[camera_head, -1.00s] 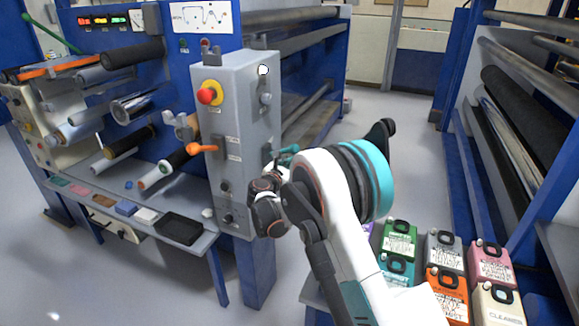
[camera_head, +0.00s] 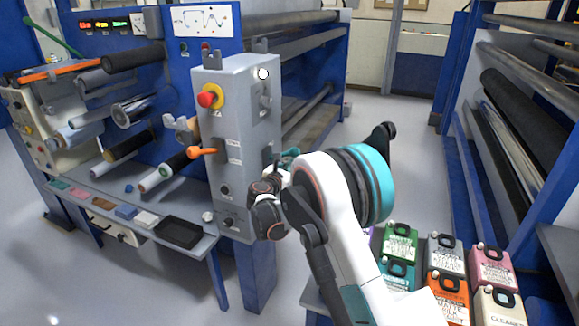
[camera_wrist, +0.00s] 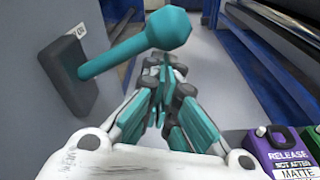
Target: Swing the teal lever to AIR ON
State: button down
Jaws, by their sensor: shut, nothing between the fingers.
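The teal lever (camera_wrist: 140,45) has a thick round-ended handle on a dark grey mount (camera_wrist: 75,70) on the grey cabinet's side. In the wrist view the handle slopes up to the right from its mount. My gripper (camera_wrist: 163,72), with teal and grey fingers, is shut and empty just below and beside the knob; I cannot tell whether they touch. In the head view the lever (camera_head: 287,158) juts right from the grey control cabinet (camera_head: 238,125), and my wrist partly hides that area. A label by the mount is partly cut off, and the AIR ON mark is not readable.
An orange lever (camera_head: 202,152) and a red emergency button (camera_head: 208,98) are on the cabinet's front. Several colored canisters (camera_head: 447,285) stand below right of my arm. Blue roller frames flank an open floor aisle (camera_head: 385,130).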

jog(key=s+a+f+p, duration=0.1)
jog(key=s+a+f, duration=0.1)
jog(key=s, duration=0.6)
jog(key=shift+s+a, duration=0.3)
jog(key=shift+a, duration=0.45)
